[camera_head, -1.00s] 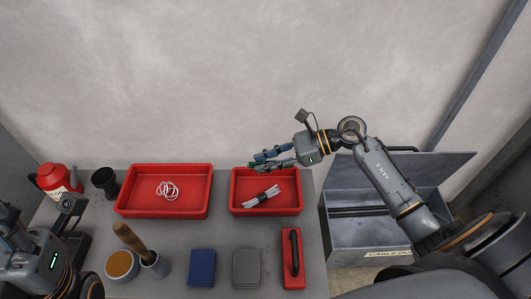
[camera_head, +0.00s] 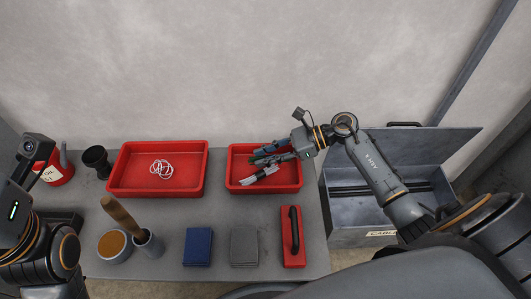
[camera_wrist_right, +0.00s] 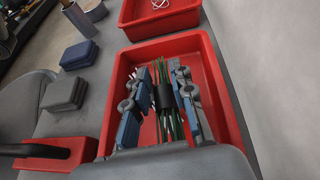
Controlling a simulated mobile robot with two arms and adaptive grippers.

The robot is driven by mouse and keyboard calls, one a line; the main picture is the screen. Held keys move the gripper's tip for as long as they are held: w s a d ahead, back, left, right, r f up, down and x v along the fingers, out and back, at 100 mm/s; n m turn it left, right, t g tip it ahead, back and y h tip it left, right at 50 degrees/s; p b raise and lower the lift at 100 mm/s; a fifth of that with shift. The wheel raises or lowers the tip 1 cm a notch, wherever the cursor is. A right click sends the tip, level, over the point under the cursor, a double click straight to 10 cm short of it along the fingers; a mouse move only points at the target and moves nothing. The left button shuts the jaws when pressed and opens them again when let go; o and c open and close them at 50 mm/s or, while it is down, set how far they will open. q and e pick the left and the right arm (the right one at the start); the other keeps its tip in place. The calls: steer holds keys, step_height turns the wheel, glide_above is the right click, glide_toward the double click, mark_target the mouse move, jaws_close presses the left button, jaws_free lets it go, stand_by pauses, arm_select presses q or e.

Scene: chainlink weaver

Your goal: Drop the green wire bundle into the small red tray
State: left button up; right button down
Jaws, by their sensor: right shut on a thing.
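The small red tray (camera_head: 296,178) stands at the back right of the table; it also shows in the right wrist view (camera_wrist_right: 213,70). My right gripper (camera_head: 268,155) is over this tray, pointing down into it. In the right wrist view its fingers (camera_wrist_right: 165,103) are shut on the green wire bundle (camera_wrist_right: 176,128), which has a dark band round its middle. A bundle of white wires (camera_head: 261,175) lies in the tray just below the fingers, partly hidden. Whether the green wires touch the tray floor is unclear. My left gripper (camera_head: 14,205) is at the left edge, its fingers not visible.
A larger red tray (camera_head: 115,178) with white looped wire stands to the left. An open grey metal box (camera_head: 350,212) stands right of the table.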

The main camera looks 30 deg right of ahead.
steer(key=c, duration=1.1)
jaws_free()
steer(key=shift+o, duration=0.2)
steer(key=v, duration=1.2)
steer(key=shift+a, duration=0.1)
